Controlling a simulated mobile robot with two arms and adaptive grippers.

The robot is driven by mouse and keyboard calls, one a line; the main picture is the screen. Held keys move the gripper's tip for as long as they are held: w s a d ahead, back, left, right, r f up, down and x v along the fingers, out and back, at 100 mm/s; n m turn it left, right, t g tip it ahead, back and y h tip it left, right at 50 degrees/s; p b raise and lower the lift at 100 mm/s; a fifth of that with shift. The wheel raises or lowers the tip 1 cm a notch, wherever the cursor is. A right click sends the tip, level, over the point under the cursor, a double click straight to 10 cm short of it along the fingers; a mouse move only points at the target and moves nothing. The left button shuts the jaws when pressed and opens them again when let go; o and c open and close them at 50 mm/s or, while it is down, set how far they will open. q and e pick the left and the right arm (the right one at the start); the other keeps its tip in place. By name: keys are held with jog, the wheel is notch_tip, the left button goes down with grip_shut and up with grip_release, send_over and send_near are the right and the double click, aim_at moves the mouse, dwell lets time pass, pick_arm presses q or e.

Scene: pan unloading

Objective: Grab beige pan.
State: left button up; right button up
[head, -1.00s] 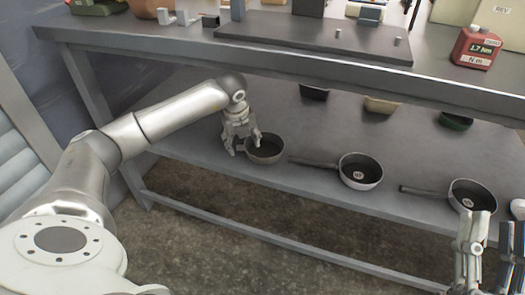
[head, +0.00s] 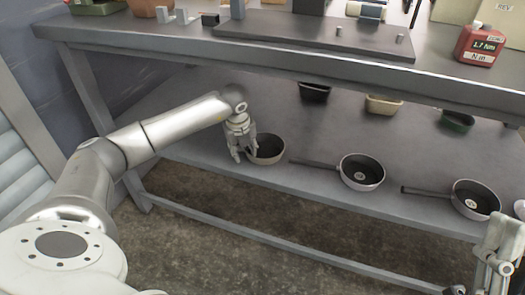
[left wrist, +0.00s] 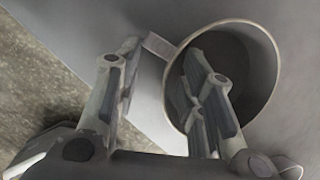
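A round pan (head: 268,157) with a beige-grey outside and dark inside stands on the lower shelf, leftmost in the front row. My left gripper (head: 245,155) is at its left side, fingers pointing down. In the left wrist view the fingers (left wrist: 160,58) are spread apart. One finger overlaps the opening of the pan (left wrist: 262,85), and the other is outside it, to the left. I cannot tell whether either finger touches the wall. My right gripper (head: 497,262) is at the lower right, partly cut off.
Two light pans with dark insides and handles to the left, a middle one (head: 362,172) and a right one (head: 475,200), share the shelf. Several containers stand farther back. The upper tabletop (head: 150,45) overhangs the shelf. The shelf's front edge (head: 215,180) lies below my left gripper.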

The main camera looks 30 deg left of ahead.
pick_arm(q)
grip_shut()
jog(key=shift+r, duration=0.15)
